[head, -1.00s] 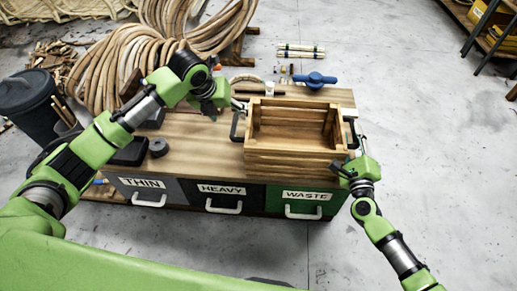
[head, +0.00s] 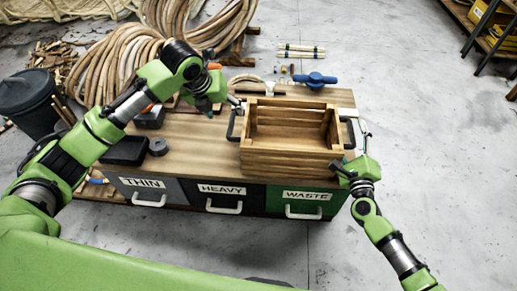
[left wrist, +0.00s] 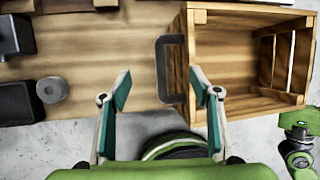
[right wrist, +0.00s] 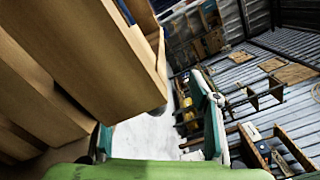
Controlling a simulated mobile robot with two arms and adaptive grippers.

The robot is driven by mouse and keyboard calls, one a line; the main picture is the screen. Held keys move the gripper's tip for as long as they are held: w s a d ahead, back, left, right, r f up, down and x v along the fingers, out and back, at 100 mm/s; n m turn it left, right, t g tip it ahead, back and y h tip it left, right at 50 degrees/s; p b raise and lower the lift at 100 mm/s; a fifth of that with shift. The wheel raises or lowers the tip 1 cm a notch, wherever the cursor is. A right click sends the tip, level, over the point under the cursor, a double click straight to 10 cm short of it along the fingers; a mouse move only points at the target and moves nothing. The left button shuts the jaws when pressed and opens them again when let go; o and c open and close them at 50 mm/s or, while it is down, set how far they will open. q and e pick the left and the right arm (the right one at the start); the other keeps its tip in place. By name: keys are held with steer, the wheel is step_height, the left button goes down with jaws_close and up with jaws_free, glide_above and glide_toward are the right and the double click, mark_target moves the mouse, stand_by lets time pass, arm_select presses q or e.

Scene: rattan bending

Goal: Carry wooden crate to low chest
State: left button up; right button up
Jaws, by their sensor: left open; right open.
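The wooden crate (head: 292,158) sits empty on the right part of the low chest (head: 190,135), above the WASTE drawer. It has a dark handle on each side. My left gripper (head: 235,104) is open by the crate's left handle (head: 233,124). In the left wrist view the handle (left wrist: 172,69) shows ahead of the spread fingers (left wrist: 160,90), towards the right one. My right gripper (head: 350,165) is open at the crate's right side, near the right handle (head: 347,130). In the right wrist view the crate (right wrist: 95,50) fills the left side, close to the fingers (right wrist: 155,115).
Rattan coils (head: 125,65) lie behind the chest at the left. A blue clamp-like tool (head: 315,79) and small parts lie along its back edge.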

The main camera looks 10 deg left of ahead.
steer(key=s+d, duration=0.1)
steer(key=s, duration=1.1)
steer(key=shift+d, duration=0.15)
